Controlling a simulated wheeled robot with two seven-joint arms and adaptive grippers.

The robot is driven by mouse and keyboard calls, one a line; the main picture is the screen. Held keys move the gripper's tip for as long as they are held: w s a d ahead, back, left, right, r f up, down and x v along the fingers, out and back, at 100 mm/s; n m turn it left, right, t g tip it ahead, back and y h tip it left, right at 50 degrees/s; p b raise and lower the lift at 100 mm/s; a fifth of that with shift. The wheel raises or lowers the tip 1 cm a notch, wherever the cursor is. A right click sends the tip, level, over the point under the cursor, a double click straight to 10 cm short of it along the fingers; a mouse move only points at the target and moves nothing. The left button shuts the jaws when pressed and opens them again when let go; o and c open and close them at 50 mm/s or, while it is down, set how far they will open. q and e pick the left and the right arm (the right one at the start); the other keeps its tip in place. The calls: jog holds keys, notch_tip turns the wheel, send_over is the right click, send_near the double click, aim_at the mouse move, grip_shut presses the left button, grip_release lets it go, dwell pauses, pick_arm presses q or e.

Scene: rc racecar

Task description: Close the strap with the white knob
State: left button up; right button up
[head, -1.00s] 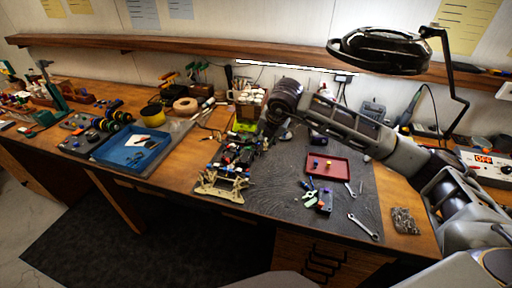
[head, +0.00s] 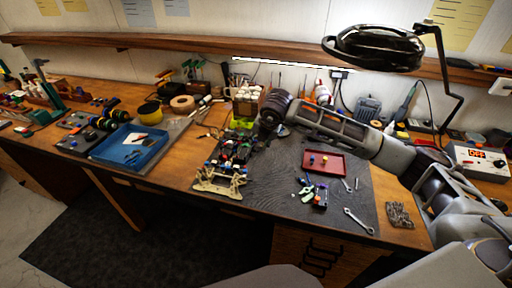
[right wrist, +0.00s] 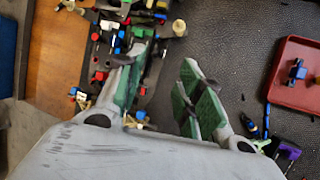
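The RC car (head: 232,160) sits on the dark mat's left part, its tan end toward the front edge. In the right wrist view, part of the car (right wrist: 118,52) shows at the upper left, with small red, blue, yellow and white parts. A whitish knob-like piece (right wrist: 179,27) stands at its right side, beyond my fingertips. I cannot make out the strap or whether it is closed. My right gripper (right wrist: 168,62) is open and empty, its green-padded fingers apart above the car and mat. In the head view it hangs at the car's far right side. My left gripper is not in view.
A red tray (head: 325,163) with small knobs lies on the mat, right of the car. Small tools and a wrench (head: 359,221) lie nearer the front edge. A blue bin (head: 130,148) stands left. A magnifier lamp (head: 373,50) hangs above the right side.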

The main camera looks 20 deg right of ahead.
aim_at(255, 149)
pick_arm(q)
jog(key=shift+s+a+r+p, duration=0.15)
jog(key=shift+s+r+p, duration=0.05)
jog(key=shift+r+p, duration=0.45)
pick_arm(e)
jog(key=shift+x, duration=4.35)
grip_shut()
